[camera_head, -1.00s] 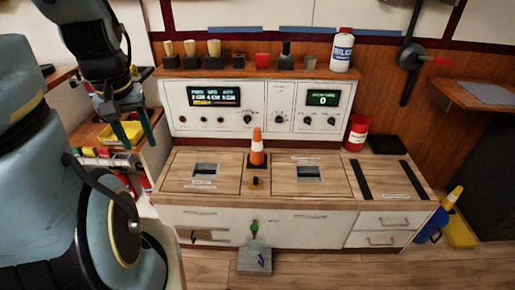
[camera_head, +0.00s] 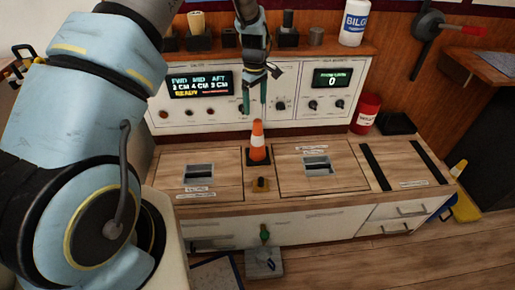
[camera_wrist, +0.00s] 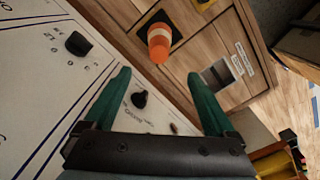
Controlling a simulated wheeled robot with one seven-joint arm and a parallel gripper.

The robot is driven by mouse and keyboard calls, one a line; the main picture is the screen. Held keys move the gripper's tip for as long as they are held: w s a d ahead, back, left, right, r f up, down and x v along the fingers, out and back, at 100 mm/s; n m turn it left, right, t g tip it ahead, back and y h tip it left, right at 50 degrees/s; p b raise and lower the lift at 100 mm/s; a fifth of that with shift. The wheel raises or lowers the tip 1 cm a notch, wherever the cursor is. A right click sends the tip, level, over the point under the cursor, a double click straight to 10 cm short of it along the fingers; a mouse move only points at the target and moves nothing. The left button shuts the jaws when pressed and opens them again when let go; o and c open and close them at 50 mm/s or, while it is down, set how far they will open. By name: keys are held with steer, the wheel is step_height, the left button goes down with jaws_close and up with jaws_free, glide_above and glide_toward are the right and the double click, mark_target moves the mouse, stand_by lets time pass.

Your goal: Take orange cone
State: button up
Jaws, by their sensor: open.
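The orange cone (camera_head: 258,141) has a white band and a dark square base. It stands upright on the wooden counter, between two panels with slots. In the wrist view the cone (camera_wrist: 159,42) shows beyond the fingertips, near the top middle. My gripper (camera_head: 254,108) has green fingers pointing down and hangs above the cone in the head view. Its fingers also show in the wrist view (camera_wrist: 160,85), spread wide with nothing between them. The fingers are apart from the cone.
A white panel with knobs and displays (camera_head: 203,84) stands behind the counter (camera_head: 215,157). A shelf above holds a white bottle (camera_head: 354,22) and several small items. A red canister (camera_head: 365,114) stands right of the cone.

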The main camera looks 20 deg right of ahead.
mark_target(258, 128)
steer(key=f, duration=0.4)
steer(key=f+p, duration=0.1)
steer(key=shift+s+d+f, duration=0.1)
steer(key=shift+d+f, duration=0.3)
steer(key=shift+s+a+f+p, duration=0.15)
steer(key=shift+f+p, duration=0.3)
steer(key=shift+f, duration=1)
steer(key=shift+s+d+f+p, duration=0.1)
steer(key=shift+f+p, duration=0.3)
steer(key=shift+f, duration=1)
jaws_close()
